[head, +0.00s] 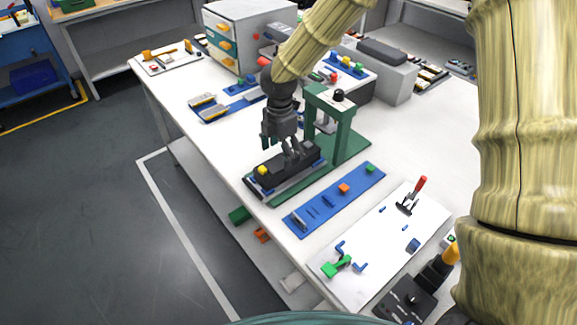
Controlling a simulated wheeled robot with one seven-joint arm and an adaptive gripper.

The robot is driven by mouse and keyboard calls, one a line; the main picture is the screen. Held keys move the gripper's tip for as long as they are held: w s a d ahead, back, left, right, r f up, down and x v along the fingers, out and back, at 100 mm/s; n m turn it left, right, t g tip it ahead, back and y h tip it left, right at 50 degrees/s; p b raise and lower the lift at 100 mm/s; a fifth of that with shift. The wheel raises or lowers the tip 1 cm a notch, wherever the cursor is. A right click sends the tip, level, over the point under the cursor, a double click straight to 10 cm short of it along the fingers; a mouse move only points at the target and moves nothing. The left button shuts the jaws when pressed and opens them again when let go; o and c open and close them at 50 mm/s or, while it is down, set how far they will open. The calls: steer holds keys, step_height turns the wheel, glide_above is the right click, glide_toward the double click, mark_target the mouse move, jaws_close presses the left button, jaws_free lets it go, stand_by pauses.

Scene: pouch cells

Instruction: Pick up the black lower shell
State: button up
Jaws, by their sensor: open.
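A long black piece (262,185), which looks like the black lower shell, lies on the green base of a press (343,140). It has a yellow knob-like part (263,170) at its near left end, and blue and light edges show beneath it. My gripper (294,155) points down right over the middle of this black piece, with its fingers open. The fingers hide part of the piece, and I cannot tell whether they touch it.
The green press upright stands close to the right of my gripper. A blue strip (325,208) with small parts and a white board (385,250) with a red-handled clamp (416,190) lie nearer. A grey drawer cabinet (235,35) stands behind. White table shows at the right.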

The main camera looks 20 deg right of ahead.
mark_target(282, 160)
steer(key=shift+s+f, duration=0.25)
steer(key=shift+f, duration=0.35)
steer(key=shift+f+p, duration=0.55)
steer(key=shift+f, duration=1.6)
steer(key=c, duration=1.1)
